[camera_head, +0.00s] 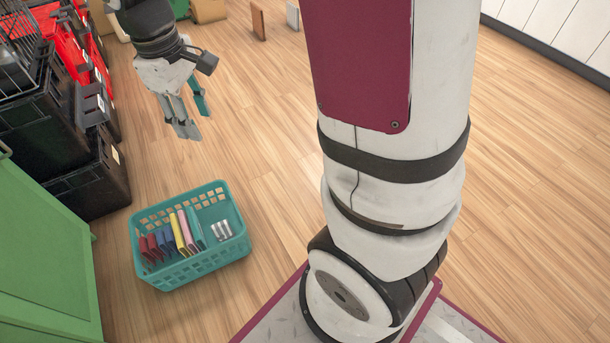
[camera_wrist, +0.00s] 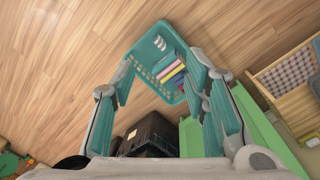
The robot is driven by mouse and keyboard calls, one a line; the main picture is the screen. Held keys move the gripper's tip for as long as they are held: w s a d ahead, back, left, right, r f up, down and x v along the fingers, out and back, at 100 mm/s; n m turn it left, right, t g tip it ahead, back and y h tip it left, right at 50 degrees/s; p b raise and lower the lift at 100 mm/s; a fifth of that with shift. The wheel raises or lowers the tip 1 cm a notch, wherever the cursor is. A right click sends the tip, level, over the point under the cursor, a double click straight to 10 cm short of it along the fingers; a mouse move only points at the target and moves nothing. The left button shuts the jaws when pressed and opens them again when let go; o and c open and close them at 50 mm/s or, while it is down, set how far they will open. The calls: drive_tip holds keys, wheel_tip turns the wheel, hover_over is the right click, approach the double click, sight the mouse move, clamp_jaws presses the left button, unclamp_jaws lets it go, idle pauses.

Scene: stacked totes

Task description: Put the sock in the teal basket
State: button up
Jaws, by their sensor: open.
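The teal basket (camera_head: 207,264) stands on the wood floor at lower left in the head view. It holds an upright row of thin coloured items (camera_head: 175,235), like books, and a few small silvery items (camera_head: 221,230). My gripper (camera_head: 190,130) is open, pointing down above the floor, higher than the basket and behind it in the head view. In the wrist view the basket (camera_wrist: 150,37) shows between and beyond the open fingers (camera_wrist: 162,66), with nothing seen between them. I cannot make out a sock in either view.
Stacked black totes (camera_head: 72,150) and red totes (camera_head: 65,45) stand at the left. A green cabinet (camera_head: 40,260) is close to the basket's left. Small brown (camera_head: 258,20) and white (camera_head: 292,15) items stand on the floor behind.

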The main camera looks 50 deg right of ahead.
drive_tip(key=s+a+r+m, duration=0.1)
drive_tip(key=s+r+m, duration=0.2)
drive_tip(key=s, duration=1.1)
drive_tip(key=s+r+m+y, duration=0.1)
drive_tip(key=s+r+m, duration=0.2)
drive_tip(key=s, duration=1.1)
drive_tip(key=shift+s+a+r, duration=0.3)
drive_tip(key=shift+a+r, duration=0.1)
drive_tip(key=shift+r, duration=0.35)
